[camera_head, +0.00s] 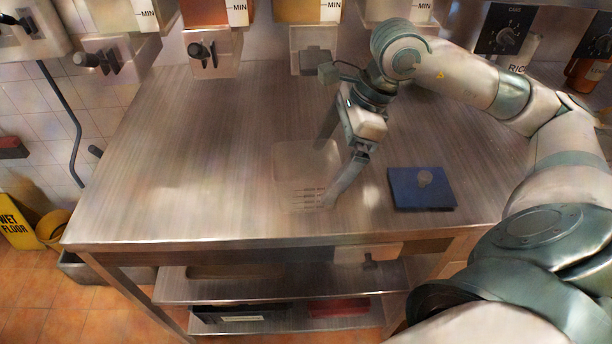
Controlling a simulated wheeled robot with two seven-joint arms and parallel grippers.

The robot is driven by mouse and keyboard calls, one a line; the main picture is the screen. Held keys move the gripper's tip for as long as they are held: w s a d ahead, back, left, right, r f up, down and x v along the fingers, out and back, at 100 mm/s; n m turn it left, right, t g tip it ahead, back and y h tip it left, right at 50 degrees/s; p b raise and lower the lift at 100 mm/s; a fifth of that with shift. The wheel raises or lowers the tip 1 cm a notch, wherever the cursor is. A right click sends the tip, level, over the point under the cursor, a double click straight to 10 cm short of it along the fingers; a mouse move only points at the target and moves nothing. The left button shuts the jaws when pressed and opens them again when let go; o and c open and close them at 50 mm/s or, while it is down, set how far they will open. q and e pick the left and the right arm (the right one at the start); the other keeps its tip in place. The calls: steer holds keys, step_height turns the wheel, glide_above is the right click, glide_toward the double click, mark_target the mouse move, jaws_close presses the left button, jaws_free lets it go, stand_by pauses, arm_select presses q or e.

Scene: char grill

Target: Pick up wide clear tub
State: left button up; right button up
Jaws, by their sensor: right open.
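The wide clear tub (295,183) stands on the steel table, near the middle of its front half. It is see-through, with dark measuring lines on its front wall. My right gripper (326,172) is at the tub's right side, pointing down. Its jaws are apart, with one finger at the tub's front right and the other further back, partly hidden by the tub and the hand. I cannot tell whether either finger touches the tub. My left gripper is not in view.
A blue square lid or board with a knob (422,188) lies right of the tub. The steel table (180,150) is clear on the left. A yellow wet-floor sign (18,222) stands at far left.

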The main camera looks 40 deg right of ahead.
mark_target(298, 176)
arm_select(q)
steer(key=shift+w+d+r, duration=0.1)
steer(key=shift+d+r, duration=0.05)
arm_select(e)
steer(key=shift+w+a, duration=0.2)
steer(key=shift+a, duration=0.1)
steer(key=shift+a, duration=0.1)
steer(key=shift+w+a+r+p, duration=0.1)
steer(key=shift+w+a+p, duration=0.35)
steer(key=shift+a, duration=0.3)
steer(key=shift+w+a+p, duration=0.25)
steer(key=shift+a, duration=0.2)
steer(key=shift+w+a+p, duration=0.2)
steer(key=shift+a+p, duration=0.05)
steer(key=shift+a, duration=0.2)
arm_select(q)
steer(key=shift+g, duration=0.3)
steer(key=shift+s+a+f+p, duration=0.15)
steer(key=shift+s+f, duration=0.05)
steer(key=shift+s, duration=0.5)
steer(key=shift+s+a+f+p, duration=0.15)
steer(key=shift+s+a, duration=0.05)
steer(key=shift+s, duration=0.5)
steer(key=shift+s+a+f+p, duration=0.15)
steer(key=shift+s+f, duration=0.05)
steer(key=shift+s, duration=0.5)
arm_select(e)
steer(key=shift+x, duration=1.55)
steer(key=shift+d, duration=0.2)
